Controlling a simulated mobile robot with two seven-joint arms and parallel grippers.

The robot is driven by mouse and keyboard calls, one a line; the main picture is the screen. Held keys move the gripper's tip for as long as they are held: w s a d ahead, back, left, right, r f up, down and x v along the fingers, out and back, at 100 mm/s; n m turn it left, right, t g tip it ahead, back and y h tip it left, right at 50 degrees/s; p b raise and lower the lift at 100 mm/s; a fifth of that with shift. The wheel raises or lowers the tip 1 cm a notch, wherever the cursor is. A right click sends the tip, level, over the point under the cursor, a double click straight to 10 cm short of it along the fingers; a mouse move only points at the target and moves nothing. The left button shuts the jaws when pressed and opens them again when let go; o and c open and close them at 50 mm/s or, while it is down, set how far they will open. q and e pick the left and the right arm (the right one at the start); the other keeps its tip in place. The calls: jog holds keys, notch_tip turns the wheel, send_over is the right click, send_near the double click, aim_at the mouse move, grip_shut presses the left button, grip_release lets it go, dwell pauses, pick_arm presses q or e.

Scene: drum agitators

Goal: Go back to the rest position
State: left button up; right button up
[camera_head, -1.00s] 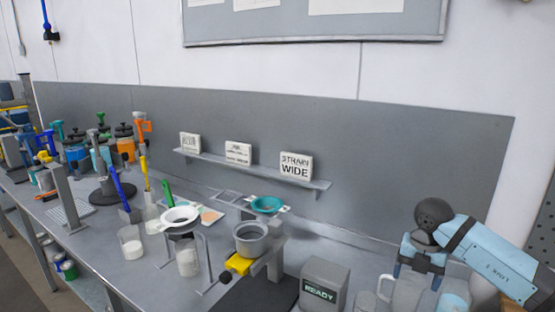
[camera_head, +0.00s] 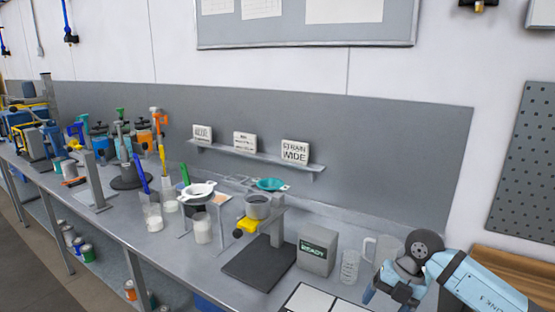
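My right arm comes in from the lower right, and its gripper (camera_head: 388,290) hangs low at the front right of the bench, near a white jug (camera_head: 382,250) and a clear beaker (camera_head: 350,267). The fingers are small and partly cut off by view and wrist, so their opening is unclear. My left gripper is not in view. The grey metal bench (camera_head: 150,245) runs from the left to the lower right.
A grey box reading READY (camera_head: 317,250) stands beside a dark base plate (camera_head: 260,262) with a grey cup (camera_head: 257,207). A white strainer (camera_head: 198,191) and beakers (camera_head: 202,229) stand left of it. A shelf (camera_head: 255,155) with signs is behind.

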jog(key=s+a+m+t+y+p, duration=0.1)
jog(key=s+a+y, duration=0.4)
jog(key=a+y, duration=0.25)
jog(key=s+a+m+t+y, duration=0.2)
jog(key=s+a+y, duration=0.2)
jog(key=a+y, duration=0.3)
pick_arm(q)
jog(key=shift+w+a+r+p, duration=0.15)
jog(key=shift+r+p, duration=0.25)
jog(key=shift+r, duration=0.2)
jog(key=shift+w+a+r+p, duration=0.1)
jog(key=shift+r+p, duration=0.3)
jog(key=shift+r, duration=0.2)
pick_arm(e)
jog(key=s+d+f+m+t+h, duration=0.4)
jog(key=s+f+m+h, duration=0.4)
jog(key=f+m, duration=0.2)
jog(key=s+d+f+m+t+h, duration=0.4)
jog(key=s+f+m, duration=0.5)
jog(key=m, duration=0.6)
jog(key=d+f+h, duration=0.1)
jog(key=d+h, duration=0.1)
jog(key=h, duration=0.1)
jog(key=shift+f+m+t+h, duration=0.2)
jog(key=shift+m+t+h, duration=0.1)
jog(key=shift+h, duration=0.05)
